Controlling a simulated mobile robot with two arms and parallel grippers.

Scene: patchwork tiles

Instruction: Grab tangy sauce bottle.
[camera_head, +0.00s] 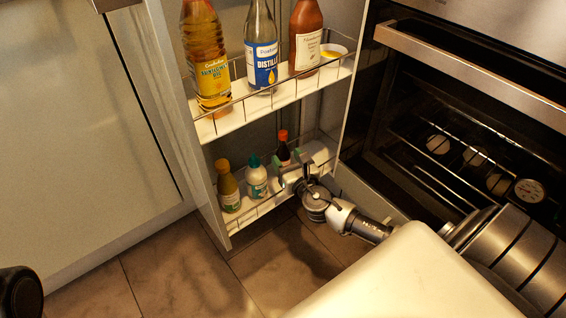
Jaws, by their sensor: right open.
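Several bottles stand in the pulled-out two-tier rack, and none has a label I can read as tangy sauce. On the lower shelf are a yellow-green bottle with an orange cap (228,190), a white bottle with a teal cap (257,180) and a dark bottle with a red cap (283,152). My right gripper (291,178) is open at the front of the lower shelf, just in front of the dark bottle, and hides its lower part. I cannot tell whether they touch. My left gripper is not in view.
The upper shelf (220,126) holds an oil bottle (208,50), a distilled vinegar bottle (262,50), a red-orange bottle (305,40) and a small bowl (333,51). Wire rails edge both shelves. Tiled floor (180,265) is clear.

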